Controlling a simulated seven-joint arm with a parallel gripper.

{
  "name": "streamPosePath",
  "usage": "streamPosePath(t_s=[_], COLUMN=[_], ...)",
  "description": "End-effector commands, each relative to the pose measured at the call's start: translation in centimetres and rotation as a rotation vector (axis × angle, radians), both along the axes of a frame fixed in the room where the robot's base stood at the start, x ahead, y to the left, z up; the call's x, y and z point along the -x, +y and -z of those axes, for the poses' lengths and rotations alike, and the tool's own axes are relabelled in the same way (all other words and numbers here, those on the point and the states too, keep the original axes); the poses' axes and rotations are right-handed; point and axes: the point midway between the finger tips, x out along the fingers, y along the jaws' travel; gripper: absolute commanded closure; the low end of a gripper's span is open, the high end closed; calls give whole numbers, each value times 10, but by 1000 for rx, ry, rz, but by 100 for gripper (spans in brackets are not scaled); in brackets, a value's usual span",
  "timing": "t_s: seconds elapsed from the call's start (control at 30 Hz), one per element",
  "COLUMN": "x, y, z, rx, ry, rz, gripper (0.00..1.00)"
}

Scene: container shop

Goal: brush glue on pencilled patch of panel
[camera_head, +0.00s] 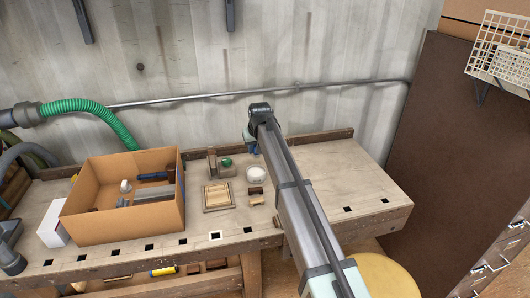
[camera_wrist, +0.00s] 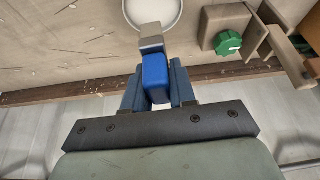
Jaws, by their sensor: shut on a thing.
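My gripper (camera_wrist: 156,88) is shut on a blue-handled brush (camera_wrist: 156,72) with a metal ferrule. The ferrule end points at a round white dish (camera_wrist: 153,12), cut off by the top edge of the wrist view. The bristles do not show, so I cannot tell whether they touch the dish's contents. In the head view the dish (camera_head: 256,174) stands on the bench, and my gripper (camera_head: 252,146) is behind it, partly hidden by my arm. A light wooden panel (camera_head: 217,195) lies to the left of the dish and nearer the front. No pencil mark is clear on it.
A wooden fixture with a green knob (camera_head: 226,162) stands left of the dish. A small brown block (camera_head: 256,195) lies in front of it. An open cardboard box (camera_head: 127,225) with tools fills the bench's left. The bench (camera_head: 355,185) is clear on the right.

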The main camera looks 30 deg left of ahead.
Motion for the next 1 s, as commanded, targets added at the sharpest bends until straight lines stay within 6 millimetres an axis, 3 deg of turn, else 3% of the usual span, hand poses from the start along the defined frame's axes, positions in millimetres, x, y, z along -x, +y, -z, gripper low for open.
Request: streamPosePath(t_s=[0.7, 1.0], x=[1, 1], y=[-1, -1], z=[52, 59], rx=[0, 0], ry=[0, 0], rz=[-1, -1], gripper=[99, 99])
